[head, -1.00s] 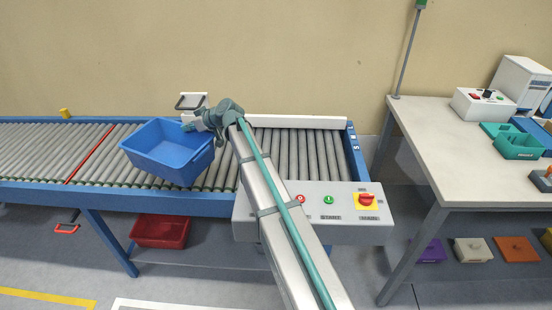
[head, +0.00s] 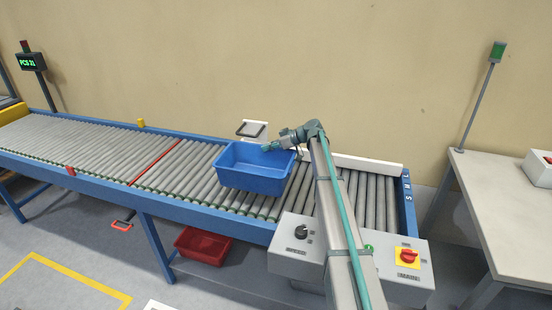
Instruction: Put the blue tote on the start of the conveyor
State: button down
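The blue tote (head: 252,183) is upright at the rollers of the conveyor (head: 82,147), to the right of the red line across them. It looks set down on the rollers, though its underside is hidden. My gripper (head: 272,147) is at the tote's back right rim, its teal fingers over the rim area. The fingers are small and partly overlap the tote, so I cannot tell if they are closed on the rim. The conveyor's right end (head: 408,200) has a blue frame with white lettering, only partly readable.
A control box (head: 297,262) with a knob and red main switch stands at the front right, behind my arm. A white plate with a dark frame (head: 252,129) is behind the tote. A red tote (head: 203,245) is under the conveyor. A table (head: 503,205) stands right. Rollers to the left are clear.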

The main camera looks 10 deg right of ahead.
aim_at(274, 152)
jog(key=d+f, duration=0.1)
jog(key=w+d+f, duration=0.1)
jog(key=f, duration=0.1)
jog(key=shift+d+f+p, duration=0.15)
jog(key=shift+d+p, duration=0.2)
jog(key=shift+d+f+p, duration=0.15)
jog(key=shift+f+p, duration=0.05)
jog(key=shift+f, duration=0.75)
jog(key=shift+d+f+p, duration=0.1)
jog(key=shift+f+p, duration=0.05)
jog(key=shift+f, duration=0.8)
jog(key=c, duration=1.3)
grip_release()
jog(key=b+v, duration=0.3)
jog(key=v, duration=0.9)
